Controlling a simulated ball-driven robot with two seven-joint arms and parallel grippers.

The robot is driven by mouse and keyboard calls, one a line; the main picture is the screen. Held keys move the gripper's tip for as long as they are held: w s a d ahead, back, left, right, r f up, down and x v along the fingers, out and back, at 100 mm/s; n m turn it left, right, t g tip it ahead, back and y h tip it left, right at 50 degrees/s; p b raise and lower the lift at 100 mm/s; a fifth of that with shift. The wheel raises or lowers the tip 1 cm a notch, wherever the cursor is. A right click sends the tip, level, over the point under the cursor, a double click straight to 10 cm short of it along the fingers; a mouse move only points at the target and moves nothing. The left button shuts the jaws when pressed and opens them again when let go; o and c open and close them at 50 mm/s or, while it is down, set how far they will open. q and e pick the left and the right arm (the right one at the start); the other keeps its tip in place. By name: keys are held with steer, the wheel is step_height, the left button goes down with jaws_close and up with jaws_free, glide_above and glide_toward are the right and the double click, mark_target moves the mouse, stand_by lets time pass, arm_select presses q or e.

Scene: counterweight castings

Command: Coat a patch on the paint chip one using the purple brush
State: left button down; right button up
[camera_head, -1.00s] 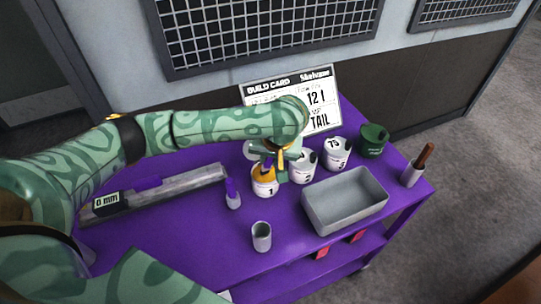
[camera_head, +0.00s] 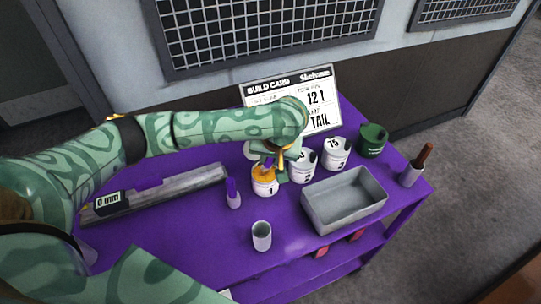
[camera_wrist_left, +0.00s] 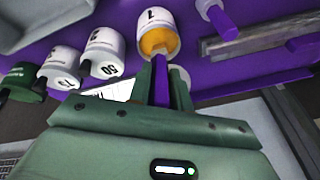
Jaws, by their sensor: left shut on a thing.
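My left gripper (camera_head: 272,156) is shut on a slim purple handle (camera_wrist_left: 161,80), seen between its fingers in the left wrist view. I take this to be the purple brush; its bristle end is hidden. My right gripper is not in view.
An empty grey cup (camera_head: 262,236), a purple-topped holder (camera_head: 233,196) and a long grey bar (camera_head: 185,188) are nearby. A build card (camera_head: 325,90) stands behind.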

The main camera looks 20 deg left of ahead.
arm_select(q)
steer(key=shift+s+f+p, duration=0.1)
steer(key=shift+f+p, duration=0.1)
steer(key=shift+p, duration=0.4)
stand_by(1.6)
steer(key=shift+r, duration=0.1)
steer(key=r+p, duration=0.1)
steer(key=p, duration=0.1)
steer(key=shift+r+p, duration=0.3)
steer(key=shift+r, duration=0.05)
step_height(320, 180, up, 5)
steer(key=p, duration=0.9)
steer(key=shift+r, duration=0.2)
